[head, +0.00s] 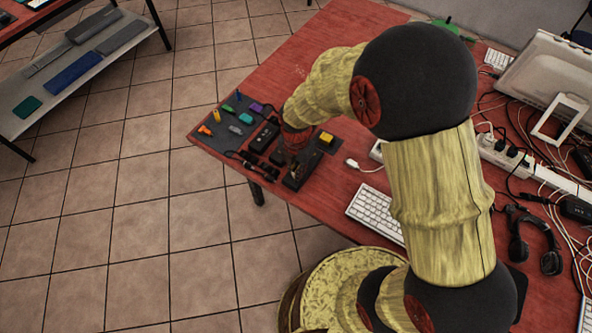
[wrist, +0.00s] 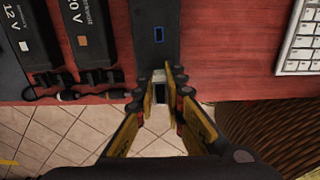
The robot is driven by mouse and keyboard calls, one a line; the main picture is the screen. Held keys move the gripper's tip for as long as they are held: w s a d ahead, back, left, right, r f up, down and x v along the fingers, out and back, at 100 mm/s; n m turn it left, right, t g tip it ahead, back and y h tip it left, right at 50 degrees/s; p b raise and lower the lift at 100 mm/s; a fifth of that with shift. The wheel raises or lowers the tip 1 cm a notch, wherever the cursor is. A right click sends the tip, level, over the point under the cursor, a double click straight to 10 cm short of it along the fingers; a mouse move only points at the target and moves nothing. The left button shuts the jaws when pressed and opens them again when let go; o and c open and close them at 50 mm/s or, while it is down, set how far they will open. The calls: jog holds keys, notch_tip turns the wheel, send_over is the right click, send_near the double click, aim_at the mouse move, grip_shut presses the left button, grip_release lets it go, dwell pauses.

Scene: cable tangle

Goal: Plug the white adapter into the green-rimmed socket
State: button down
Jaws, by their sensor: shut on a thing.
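My gripper (wrist: 160,92) is shut on a small pale piece (wrist: 158,76), which shows between the fingertips in the wrist view. It may be the white adapter, but the fingers hide most of it. The fingertips are at the near end of a black block (wrist: 143,30) with a blue-rimmed port (wrist: 158,34). I cannot tell whether the held piece touches the block. In the head view my gripper (head: 294,150) is over the table's left front edge, mostly hidden by the arm. I cannot make out a green-rimmed socket in either view.
Black power bricks (wrist: 90,30) stand left of the gripper. A grey mat (head: 208,150) holds several small coloured items. A white keyboard (head: 376,212), headphones (head: 535,242), and a white power strip (head: 540,172) with tangled cables occupy the right. The table's far left (head: 300,60) is clear.

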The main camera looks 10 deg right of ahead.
jog(key=shift+f, duration=0.15)
jog(key=c, duration=1.8)
grip_release()
jog(key=shift+o, duration=0.2)
notch_tip(320, 180, up, 12)
jog(key=shift+f, duration=0.1)
